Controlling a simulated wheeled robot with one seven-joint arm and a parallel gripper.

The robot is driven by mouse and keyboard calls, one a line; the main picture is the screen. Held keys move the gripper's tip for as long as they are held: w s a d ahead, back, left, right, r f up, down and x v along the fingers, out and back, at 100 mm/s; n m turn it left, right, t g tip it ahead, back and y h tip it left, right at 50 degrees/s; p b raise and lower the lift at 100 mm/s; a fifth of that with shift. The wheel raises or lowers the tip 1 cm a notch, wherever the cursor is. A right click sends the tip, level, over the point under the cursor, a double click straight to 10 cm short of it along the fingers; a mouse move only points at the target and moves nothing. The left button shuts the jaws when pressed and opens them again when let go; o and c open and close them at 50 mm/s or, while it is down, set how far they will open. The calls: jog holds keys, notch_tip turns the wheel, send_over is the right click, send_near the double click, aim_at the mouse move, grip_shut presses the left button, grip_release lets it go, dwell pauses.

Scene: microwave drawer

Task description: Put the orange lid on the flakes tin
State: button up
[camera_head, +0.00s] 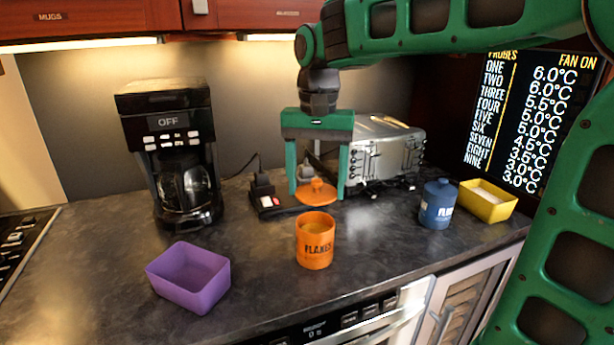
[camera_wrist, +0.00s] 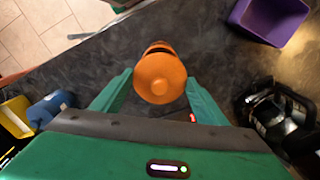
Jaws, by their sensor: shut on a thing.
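Lid and tin are apart in that view. In the wrist view the lid (camera_wrist: 160,78) sits between my fingertips (camera_wrist: 159,84) and hides most of the tin (camera_wrist: 160,47), whose far edge shows past it.
A purple open box (camera_head: 188,277) stands left of the tin, with a coffee maker (camera_head: 170,155) behind it. A toaster (camera_head: 384,150) is behind my gripper. A blue lidded tin (camera_head: 437,204) and a yellow box (camera_head: 488,203) stand right. The counter around the flakes tin is clear.

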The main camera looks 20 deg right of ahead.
aim_at(316, 195)
dwell(0.4)
jog(key=shift+f, duration=2.9)
jog(key=shift+s+f, duration=0.1)
jog(key=shift+f, duration=0.3)
dwell(0.6)
jog(key=o, duration=1.4)
jog(key=shift+o, duration=0.2)
jog(key=shift+r, duration=3.5)
